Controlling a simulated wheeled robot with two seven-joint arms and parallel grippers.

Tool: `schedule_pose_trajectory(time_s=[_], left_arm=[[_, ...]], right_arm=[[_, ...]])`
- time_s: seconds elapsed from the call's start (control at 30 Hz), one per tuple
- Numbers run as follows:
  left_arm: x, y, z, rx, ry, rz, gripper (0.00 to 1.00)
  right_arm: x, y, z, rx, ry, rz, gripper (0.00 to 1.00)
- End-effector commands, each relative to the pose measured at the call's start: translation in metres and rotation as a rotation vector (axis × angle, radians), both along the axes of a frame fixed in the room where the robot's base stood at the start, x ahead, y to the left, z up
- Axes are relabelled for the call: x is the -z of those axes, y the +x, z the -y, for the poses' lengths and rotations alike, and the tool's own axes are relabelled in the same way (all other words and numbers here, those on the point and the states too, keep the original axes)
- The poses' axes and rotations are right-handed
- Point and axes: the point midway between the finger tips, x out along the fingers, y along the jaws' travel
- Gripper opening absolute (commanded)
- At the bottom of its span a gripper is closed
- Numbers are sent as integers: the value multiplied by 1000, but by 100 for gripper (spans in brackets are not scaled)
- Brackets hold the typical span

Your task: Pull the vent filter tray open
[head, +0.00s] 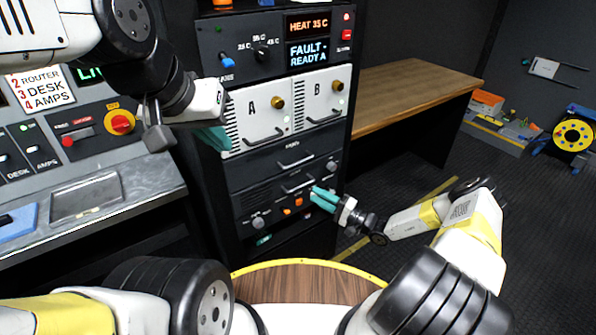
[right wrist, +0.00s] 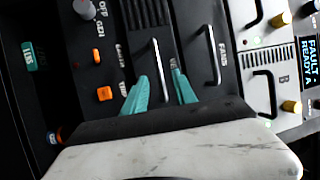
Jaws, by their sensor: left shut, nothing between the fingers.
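The vent filter tray (head: 258,200) is a dark slotted panel low in the black rack, with a silver bar handle (head: 298,185). In the right wrist view the tray handle (right wrist: 156,68) stands between the two teal fingers of my right gripper (right wrist: 163,92). The fingers are apart, one on each side of the bar, with gaps showing. In the head view my right gripper (head: 325,197) is just in front of the tray. The tray looks flush with the rack. My left gripper (head: 214,138) is shut and empty beside module A, partly hidden by its wrist.
Above the tray is another dark drawer with its own handle (head: 296,160), then white modules A (head: 258,113) and B (head: 321,97) with handles. A knob and orange switches (head: 298,202) sit below the tray handle. A console (head: 90,205) stands left, a wooden bench (head: 410,88) right.

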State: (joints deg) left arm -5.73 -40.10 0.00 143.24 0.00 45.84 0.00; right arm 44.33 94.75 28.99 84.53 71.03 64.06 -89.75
Motion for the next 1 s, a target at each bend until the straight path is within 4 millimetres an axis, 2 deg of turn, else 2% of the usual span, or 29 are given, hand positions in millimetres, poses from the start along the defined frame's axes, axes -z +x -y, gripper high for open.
schedule_pose_trajectory(time_s=[0.17, 0.4, 0.6, 0.93, 1.0], left_arm=[[0, 0, 0, 0, 0, 0, 0], [0, 0, 0, 0, 0, 0, 0], [0, 0, 0, 0, 0, 0, 0], [0, 0, 0, 0, 0, 0, 0], [0, 0, 0, 0, 0, 0, 0]], right_arm=[[1, 7, -10, 14, 9, 3, 33], [-6, 26, -43, 11, 7, 1, 33], [-9, 38, -62, 12, 7, 0, 33], [-10, 40, -65, 13, 7, 0, 33], [-10, 40, -65, 13, 7, 0, 21]])
